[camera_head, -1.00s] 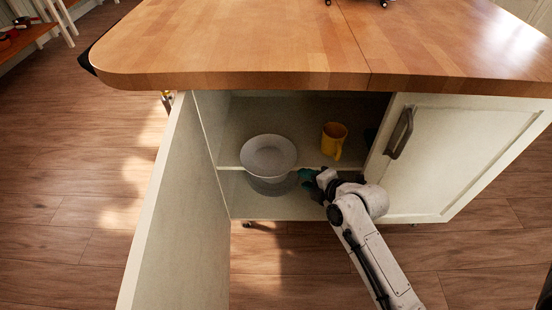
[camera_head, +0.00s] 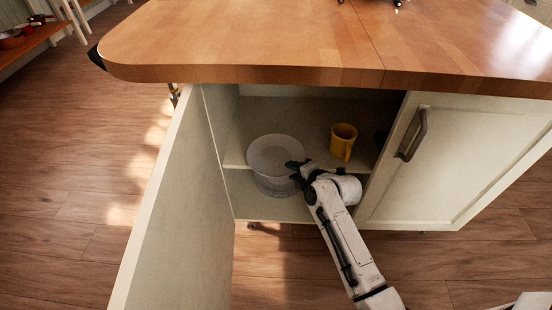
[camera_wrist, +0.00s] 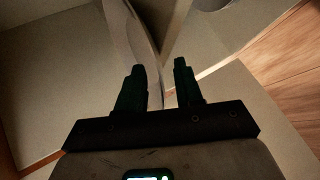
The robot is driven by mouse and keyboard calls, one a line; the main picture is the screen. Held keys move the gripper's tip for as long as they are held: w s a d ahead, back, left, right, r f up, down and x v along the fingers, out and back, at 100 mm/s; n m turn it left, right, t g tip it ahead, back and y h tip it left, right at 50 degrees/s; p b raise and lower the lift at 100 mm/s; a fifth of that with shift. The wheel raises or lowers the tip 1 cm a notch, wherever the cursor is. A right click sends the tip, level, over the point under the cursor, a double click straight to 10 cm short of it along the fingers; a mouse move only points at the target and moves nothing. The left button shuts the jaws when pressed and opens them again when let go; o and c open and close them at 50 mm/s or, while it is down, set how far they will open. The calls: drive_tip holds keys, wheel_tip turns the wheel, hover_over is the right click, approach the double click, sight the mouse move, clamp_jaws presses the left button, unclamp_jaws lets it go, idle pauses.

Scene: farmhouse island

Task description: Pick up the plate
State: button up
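The plate (camera_head: 268,152), round and pale grey, sits at the front left of the upper shelf in the open cabinet, seen in the head view. My gripper (camera_head: 294,170) is at the plate's right front rim, its dark fingers overlapping the rim in that view. In the wrist view the plate's curved pale edge (camera_wrist: 124,35) runs down towards the space between my two fingertips (camera_wrist: 160,68). The fingers are apart, and contact with the rim cannot be told.
A yellow mug (camera_head: 343,141) stands right of the plate on the shelf (camera_head: 312,163). Another pale round dish (camera_head: 275,187) shows below the plate. The open door (camera_head: 180,205) bounds the left, the closed door (camera_head: 432,165) the right, and the wooden countertop (camera_head: 250,45) overhangs above.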

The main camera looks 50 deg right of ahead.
clamp_jaws()
idle(0.3)
drive_tip(key=shift+r, duration=0.1)
